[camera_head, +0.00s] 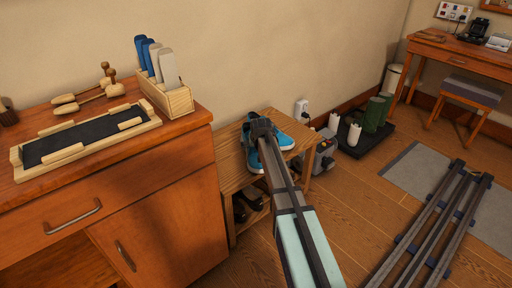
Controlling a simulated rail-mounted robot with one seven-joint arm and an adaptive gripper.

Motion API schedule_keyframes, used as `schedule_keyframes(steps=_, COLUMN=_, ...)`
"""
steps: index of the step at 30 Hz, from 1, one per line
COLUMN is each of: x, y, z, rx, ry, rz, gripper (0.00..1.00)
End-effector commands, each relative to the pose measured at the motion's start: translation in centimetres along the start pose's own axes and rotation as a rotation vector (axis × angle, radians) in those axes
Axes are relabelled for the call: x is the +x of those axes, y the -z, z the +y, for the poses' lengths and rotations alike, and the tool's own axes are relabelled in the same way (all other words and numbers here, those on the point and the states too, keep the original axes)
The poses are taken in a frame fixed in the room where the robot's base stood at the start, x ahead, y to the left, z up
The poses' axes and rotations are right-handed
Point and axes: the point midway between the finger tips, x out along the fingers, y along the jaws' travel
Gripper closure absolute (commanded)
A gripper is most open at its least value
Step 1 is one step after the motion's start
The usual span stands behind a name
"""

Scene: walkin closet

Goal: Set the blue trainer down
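Blue trainer (283,137) shows behind and to the right of my arm, over the top of a small wooden bench (228,147). More blue shoe (255,162) shows to the left of and below the arm. I cannot tell whether this is one trainer or a pair. My gripper (261,128) is right at the blue shoe, and the arm covers much of it. The fingertips are too small and hidden to tell whether they are shut on it. I also cannot tell whether the shoe touches the bench top.
A wooden cabinet (160,220) stands close on the left, with a dark-lined tray (88,137) and a wooden box (178,100) on top. Dark shoes (247,203) lie on the bench's lower shelf. Green boots (375,112) stand right of the bench. A rail lies on the floor at right.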

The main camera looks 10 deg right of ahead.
Motion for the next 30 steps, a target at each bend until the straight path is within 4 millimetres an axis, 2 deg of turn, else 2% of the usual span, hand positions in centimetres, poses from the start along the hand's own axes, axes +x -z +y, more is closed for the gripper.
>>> schedule_keyframes(steps=4, x=-0.7, y=0.1, z=0.0, rx=0.0, ry=0.0, rz=0.0, gripper=0.0)
schedule_keyframes(steps=7, x=-2.0, y=0.1, z=0.0, rx=0.0, ry=0.0, rz=0.001, gripper=0.0)
schedule_keyframes(steps=21, x=-10.5, y=0.1, z=0.0, rx=0.0, ry=0.0, rz=0.002, gripper=0.0)
schedule_keyframes(steps=30, x=-12.2, y=0.1, z=0.0, rx=0.0, ry=0.0, rz=0.0, gripper=0.0)
